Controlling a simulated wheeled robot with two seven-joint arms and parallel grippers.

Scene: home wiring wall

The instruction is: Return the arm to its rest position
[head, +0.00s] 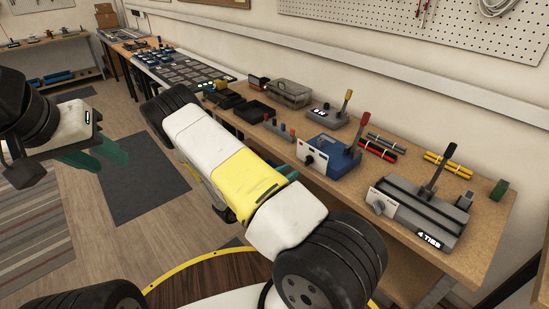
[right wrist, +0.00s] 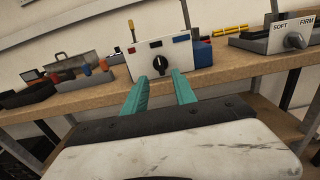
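My left gripper (head: 108,163) is over the floor at the left of the head view, away from the workbench. Its two teal fingers look apart, with nothing between them. My right arm, white and yellow, crosses the middle of the head view. It hides most of my right gripper; a bit of teal (head: 286,170) shows past the yellow link. In the right wrist view my right gripper (right wrist: 160,79) has its teal fingers apart and empty. They point at the bench's front edge, below the white-fronted blue box with a black knob (right wrist: 160,62).
The wooden workbench (head: 480,235) runs along the wall. On it are the blue box (head: 335,157), a grey lever device (head: 420,210) reading "4 TIES", red and yellow bundles (head: 378,150), and dark trays (head: 255,112). Open floor (head: 205,200) lies left of the bench.

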